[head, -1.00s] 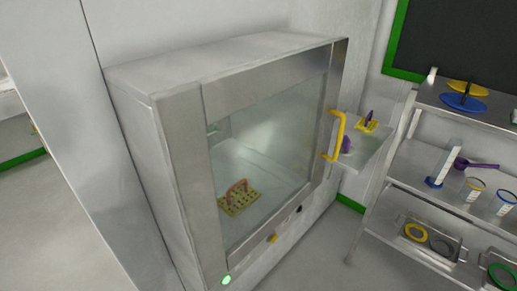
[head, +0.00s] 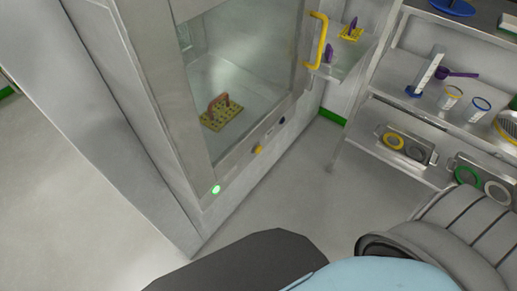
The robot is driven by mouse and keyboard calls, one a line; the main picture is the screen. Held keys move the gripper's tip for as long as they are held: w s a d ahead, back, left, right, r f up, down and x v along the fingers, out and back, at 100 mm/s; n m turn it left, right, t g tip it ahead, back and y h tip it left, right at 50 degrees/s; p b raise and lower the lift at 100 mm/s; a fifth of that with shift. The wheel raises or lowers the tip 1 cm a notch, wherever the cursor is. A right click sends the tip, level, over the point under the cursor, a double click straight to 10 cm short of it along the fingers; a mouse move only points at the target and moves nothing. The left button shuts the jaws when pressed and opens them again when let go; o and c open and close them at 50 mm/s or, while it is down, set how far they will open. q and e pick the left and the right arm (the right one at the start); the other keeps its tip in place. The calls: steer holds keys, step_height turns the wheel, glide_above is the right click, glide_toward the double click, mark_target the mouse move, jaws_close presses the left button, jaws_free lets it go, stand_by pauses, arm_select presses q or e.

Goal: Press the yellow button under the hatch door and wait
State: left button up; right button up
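The yellow button (head: 258,149) sits on the metal strip below the hatch, between a green lit button and a dark blue button (head: 282,121). The glass hatch door (head: 265,55) with its yellow handle (head: 318,40) at the right edge looks shut. Behind the glass, a yellow perforated plate with a reddish-brown handle (head: 220,111) lies on the chamber floor. Parts of my arms show at the bottom and lower right. Neither gripper is in view, and nothing touches the yellow button.
The green lit button (head: 215,190) is at the strip's lower left end. A small shelf (head: 335,68) with yellow and purple pieces is right of the handle. A metal rack (head: 385,112) with scoops, cups and trays stands at right. The floor before the hatch is clear.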

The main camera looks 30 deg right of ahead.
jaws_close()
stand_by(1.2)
